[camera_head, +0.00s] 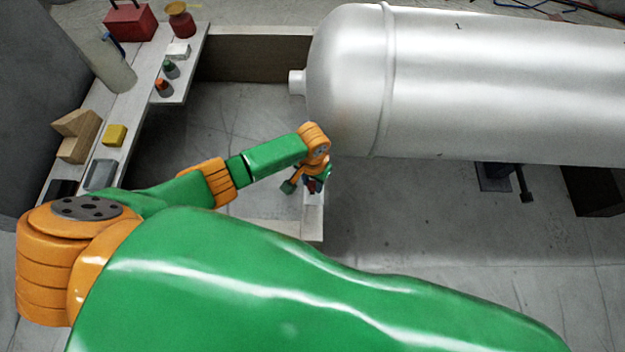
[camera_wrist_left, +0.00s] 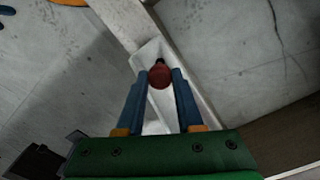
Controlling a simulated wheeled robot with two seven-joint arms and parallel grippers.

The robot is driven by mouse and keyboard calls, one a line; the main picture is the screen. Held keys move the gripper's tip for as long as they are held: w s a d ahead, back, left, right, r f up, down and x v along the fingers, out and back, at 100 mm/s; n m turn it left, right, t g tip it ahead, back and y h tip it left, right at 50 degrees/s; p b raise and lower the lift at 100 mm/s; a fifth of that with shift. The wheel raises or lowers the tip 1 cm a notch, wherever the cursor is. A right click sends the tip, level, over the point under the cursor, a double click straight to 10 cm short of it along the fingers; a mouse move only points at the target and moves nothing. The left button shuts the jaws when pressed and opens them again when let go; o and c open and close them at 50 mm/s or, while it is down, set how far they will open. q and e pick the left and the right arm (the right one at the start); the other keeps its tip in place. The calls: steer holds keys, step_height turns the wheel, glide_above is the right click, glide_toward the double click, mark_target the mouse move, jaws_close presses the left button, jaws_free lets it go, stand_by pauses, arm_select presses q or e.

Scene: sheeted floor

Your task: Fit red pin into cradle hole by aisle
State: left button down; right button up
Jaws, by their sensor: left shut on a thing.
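The red pin (camera_wrist_left: 160,77) is held between the two blue fingers of my left gripper (camera_wrist_left: 161,82), seen end-on in the left wrist view. A pale, narrow beam (camera_wrist_left: 149,57), seemingly part of the cradle, lies under it. A small dark spot shows just past the pin; I cannot tell whether it is the hole. In the head view my left gripper (camera_head: 312,187) is low beside the near-left end of the silver tank, over the pale beam (camera_head: 313,222). The pin's lower end is hidden, so I cannot tell whether it touches the beam. My right gripper is not in view.
The large silver tank (camera_head: 480,85) fills the upper right. A pale bench (camera_head: 130,125) at left carries a red box (camera_head: 130,22), a yellow block (camera_head: 115,135), wooden blocks (camera_head: 77,135) and small bottles. Open floor (camera_head: 430,210) lies right of the gripper.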

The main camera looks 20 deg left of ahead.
arm_select(q)
steer(key=shift+s+f, duration=0.1)
steer(key=shift+f, duration=0.15)
steer(key=shift+r, duration=0.1)
steer(key=shift+r, duration=0.1)
steer(key=shift+p, duration=0.45)
steer(key=shift+r, duration=0.15)
steer(key=shift+p, duration=0.45)
stand_by(0.4)
steer(key=shift+f, duration=0.2)
stand_by(0.6)
